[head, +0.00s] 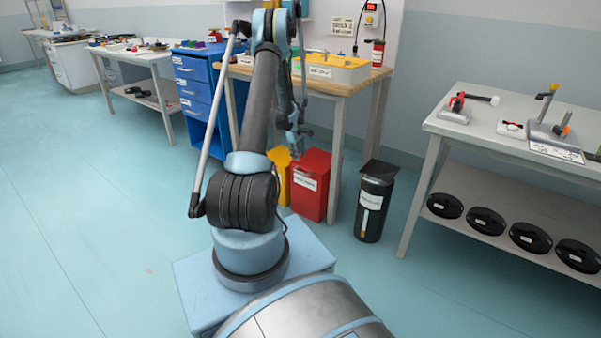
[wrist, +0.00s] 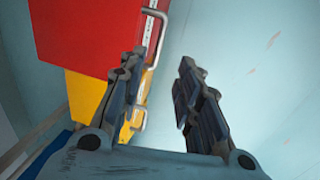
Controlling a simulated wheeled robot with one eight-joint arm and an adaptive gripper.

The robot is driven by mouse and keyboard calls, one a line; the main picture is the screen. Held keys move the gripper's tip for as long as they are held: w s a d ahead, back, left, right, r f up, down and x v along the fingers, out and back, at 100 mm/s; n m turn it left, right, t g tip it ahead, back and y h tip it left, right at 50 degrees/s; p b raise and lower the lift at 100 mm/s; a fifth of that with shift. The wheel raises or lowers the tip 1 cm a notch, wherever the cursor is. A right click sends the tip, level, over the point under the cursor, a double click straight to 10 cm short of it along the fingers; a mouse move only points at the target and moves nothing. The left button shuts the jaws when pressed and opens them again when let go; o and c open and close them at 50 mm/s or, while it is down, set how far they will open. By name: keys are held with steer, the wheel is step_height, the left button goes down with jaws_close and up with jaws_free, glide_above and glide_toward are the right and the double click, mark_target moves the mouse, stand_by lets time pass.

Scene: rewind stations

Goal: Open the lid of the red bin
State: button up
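The red bin (head: 313,187) stands on the floor beside the wooden bench, with a white label on its front; its lid looks closed. In the wrist view its red top (wrist: 85,35) fills the upper left, and a silver bar handle (wrist: 153,42) sticks out along its labelled side. My gripper (wrist: 163,60) is open and empty, with its fingers spread just below that handle in the picture; I cannot tell whether it touches anything. In the head view my gripper (head: 298,143) hangs above the red bin, partly hidden by my arm.
A yellow bin (head: 281,174) stands close on the left of the red one; it also shows in the wrist view (wrist: 85,97). A black bin (head: 372,210) stands on the right. The wooden bench (head: 337,120) is behind. Open floor (head: 110,240) lies to the left.

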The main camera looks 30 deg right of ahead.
mark_target(301, 173)
steer(key=f, duration=0.4)
steer(key=d+f, duration=0.1)
steer(key=f, duration=0.2)
steer(key=d+f, duration=0.1)
steer(key=f, duration=0.3)
steer(key=shift+w+d+f, duration=0.1)
steer(key=shift+w+f, duration=0.25)
steer(key=shift+w, duration=0.05)
steer(key=shift+w, duration=0.1)
jaws_close()
